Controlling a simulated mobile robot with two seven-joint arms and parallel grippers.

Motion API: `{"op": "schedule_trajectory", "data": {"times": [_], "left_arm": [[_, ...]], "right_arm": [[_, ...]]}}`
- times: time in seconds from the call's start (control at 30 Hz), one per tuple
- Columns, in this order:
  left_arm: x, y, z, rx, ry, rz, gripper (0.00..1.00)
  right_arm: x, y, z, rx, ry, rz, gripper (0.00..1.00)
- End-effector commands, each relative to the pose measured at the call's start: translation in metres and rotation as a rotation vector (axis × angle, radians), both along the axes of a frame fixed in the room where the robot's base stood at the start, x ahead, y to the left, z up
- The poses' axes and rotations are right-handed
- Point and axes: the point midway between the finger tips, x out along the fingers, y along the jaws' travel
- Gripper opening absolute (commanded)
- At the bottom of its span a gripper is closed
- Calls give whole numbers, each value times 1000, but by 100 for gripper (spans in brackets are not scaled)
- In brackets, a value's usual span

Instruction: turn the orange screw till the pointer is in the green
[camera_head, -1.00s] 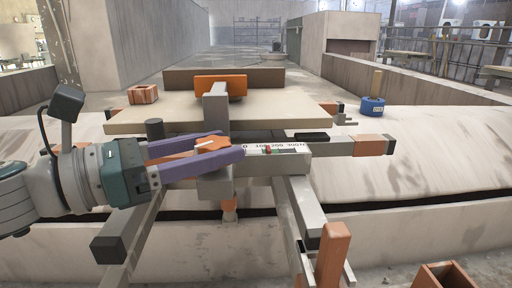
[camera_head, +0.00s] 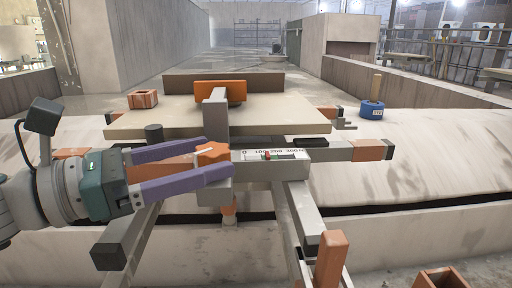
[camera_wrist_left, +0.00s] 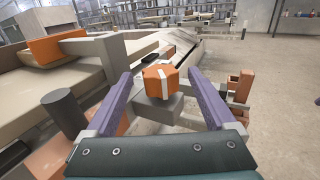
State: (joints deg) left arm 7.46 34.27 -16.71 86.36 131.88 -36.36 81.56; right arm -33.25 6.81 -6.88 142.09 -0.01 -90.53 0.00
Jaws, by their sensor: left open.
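The orange screw (camera_head: 213,153) is a lobed knob at the left end of a grey block in the head view. It also shows in the left wrist view (camera_wrist_left: 160,80), with white marks on it. My left gripper (camera_head: 217,157) is open, its purple fingers spread on either side of the screw with gaps visible in the wrist view. A white scale (camera_head: 288,154) with printed numbers lies right of the screw. A small red pointer (camera_head: 267,155) is near its middle, with a little green beside it; whether it is inside the green is too small to tell. My right gripper is out of view.
A beige board (camera_head: 275,115) with an upright orange block (camera_head: 220,91) lies behind the screw. A dark post (camera_head: 154,133) stands close behind my left fingers. A blue ring (camera_head: 372,109) and an orange brick (camera_head: 143,99) stand farther back. Grey beams run below.

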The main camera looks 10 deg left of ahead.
Motion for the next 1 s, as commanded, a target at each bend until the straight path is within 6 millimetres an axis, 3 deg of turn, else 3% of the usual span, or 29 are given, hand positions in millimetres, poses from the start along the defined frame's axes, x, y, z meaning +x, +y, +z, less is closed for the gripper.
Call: {"op": "schedule_trajectory", "data": {"times": [0.2, 0.4, 0.9, 1.0], "left_arm": [[-32, 34, 2, 0, 6, 3, 89], [-50, 55, 1, 1, 2, 1, 89], [-54, 59, 1, 0, 0, 0, 89], [-56, 55, 7, 17, -10, -14, 89]], "right_arm": [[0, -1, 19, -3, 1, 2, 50], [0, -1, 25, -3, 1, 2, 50], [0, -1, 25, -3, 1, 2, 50], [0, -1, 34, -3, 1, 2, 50]]}}
